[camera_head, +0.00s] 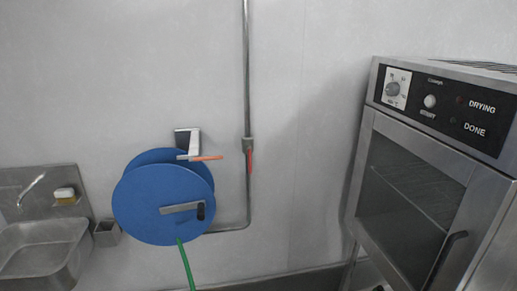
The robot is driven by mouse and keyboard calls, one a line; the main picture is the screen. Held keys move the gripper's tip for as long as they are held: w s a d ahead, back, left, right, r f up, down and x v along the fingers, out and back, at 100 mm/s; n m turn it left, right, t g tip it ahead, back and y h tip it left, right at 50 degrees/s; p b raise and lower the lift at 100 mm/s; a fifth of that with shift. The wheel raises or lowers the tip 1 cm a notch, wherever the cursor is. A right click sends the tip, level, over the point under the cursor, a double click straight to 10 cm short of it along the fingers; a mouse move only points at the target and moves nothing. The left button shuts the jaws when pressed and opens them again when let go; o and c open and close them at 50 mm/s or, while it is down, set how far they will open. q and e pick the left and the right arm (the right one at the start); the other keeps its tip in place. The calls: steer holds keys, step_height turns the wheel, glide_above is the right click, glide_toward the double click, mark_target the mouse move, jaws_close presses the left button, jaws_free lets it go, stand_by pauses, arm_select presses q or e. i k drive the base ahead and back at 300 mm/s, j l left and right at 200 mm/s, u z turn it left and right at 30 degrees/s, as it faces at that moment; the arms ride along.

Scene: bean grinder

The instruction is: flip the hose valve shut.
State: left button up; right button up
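A hose valve (248,145) sits on the vertical metal pipe (246,70) on the wall. Its red lever (250,163) hangs down, in line with the pipe. A blue hose reel (150,205) is mounted on the wall to the left of the valve, with a green hose (186,265) hanging below it. A grey piece with an orange-red tip (207,158) juts sideways from the reel's upper right toward the pipe, just left of the valve. Neither of my grippers is in view.
A metal oven-like unit (415,190) with a dark glass door and labels "DRYING" and "DONE" stands at the right. A steel sink (45,250) is at the lower left, with a small metal cup (107,233) beside it. The wall between pipe and unit is clear.

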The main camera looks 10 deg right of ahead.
mark_target(248, 148)
steer(key=i+l, duration=0.35)
steer(key=i, duration=0.2)
steer(key=i+l, duration=0.35)
steer(key=i, duration=0.2)
